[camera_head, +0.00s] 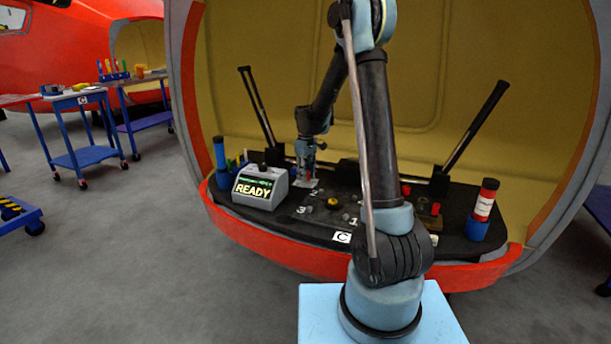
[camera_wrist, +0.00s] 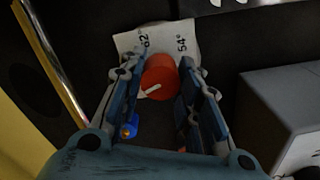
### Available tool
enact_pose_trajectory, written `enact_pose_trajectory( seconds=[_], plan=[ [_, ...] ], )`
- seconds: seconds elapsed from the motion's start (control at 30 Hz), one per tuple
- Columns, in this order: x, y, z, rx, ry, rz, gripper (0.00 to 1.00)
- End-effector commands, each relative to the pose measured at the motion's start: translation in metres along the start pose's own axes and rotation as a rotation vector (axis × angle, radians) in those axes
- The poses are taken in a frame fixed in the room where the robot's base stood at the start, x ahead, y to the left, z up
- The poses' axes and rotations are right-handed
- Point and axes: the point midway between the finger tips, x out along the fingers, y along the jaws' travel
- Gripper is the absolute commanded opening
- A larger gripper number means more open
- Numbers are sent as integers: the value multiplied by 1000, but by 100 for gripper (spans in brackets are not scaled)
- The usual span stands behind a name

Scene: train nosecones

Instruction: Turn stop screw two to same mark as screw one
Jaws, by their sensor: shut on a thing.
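My gripper (camera_wrist: 161,72) is shut on a round orange-red screw knob (camera_wrist: 160,78) with a white pointer line on its top. The pointer slants toward the lower left in the wrist view. A pale card behind the knob carries the marks 62° and 54° (camera_wrist: 181,43). In the head view my gripper (camera_head: 305,178) is low over the back left of the black panel (camera_head: 290,221), near a printed 2 (camera_head: 315,192). The numbers 3 (camera_head: 301,210) and 1 (camera_head: 352,221) are also printed there. My arm hides part of the panel.
A grey box with a READY screen (camera_head: 254,189) stands left of the gripper; a grey box (camera_wrist: 285,100) is at right in the wrist view. Two black levers (camera_head: 476,125) rise behind the panel.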

Motion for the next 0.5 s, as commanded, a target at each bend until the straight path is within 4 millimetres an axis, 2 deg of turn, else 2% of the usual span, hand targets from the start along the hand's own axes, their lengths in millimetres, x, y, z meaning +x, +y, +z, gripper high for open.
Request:
enact_pose_trajectory(
  seconds=[0.5],
  plan=[
    [0,3,0,-484,1,4,6]
  ],
)
